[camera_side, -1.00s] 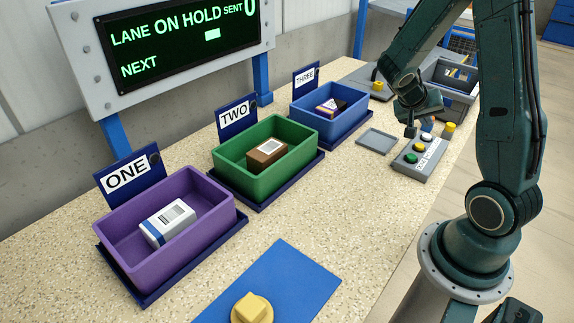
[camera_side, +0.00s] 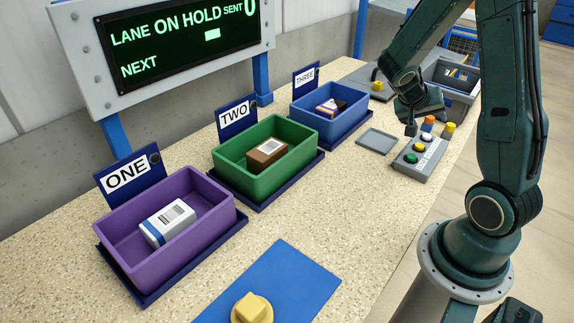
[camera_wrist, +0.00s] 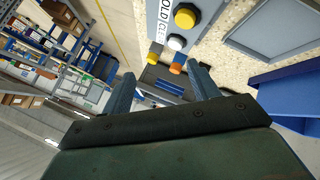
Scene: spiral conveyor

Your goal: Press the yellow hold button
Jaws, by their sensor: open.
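The grey button box (camera_side: 408,168) stands at the right of the table, with a green button (camera_side: 411,158), a yellow button (camera_side: 420,148) and a white button (camera_side: 427,137) in a row. In the wrist view the yellow button (camera_wrist: 186,16) is at the top, beside a label with part of HOLD readable, and the white button (camera_wrist: 177,42) lies below it. My gripper (camera_wrist: 163,84) is open and empty, its fingers apart. In the side view my gripper (camera_side: 412,128) is above the box's far end, apart from the yellow button.
The sign (camera_side: 175,45) reads LANE ON HOLD, SENT 0. An orange cylinder (camera_side: 428,121) and another yellow knob (camera_side: 449,128) stand beyond the buttons. Purple (camera_side: 150,265), green (camera_side: 245,184) and blue (camera_side: 325,127) bins hold packages. A flat grey tray (camera_side: 377,141) lies left of the box.

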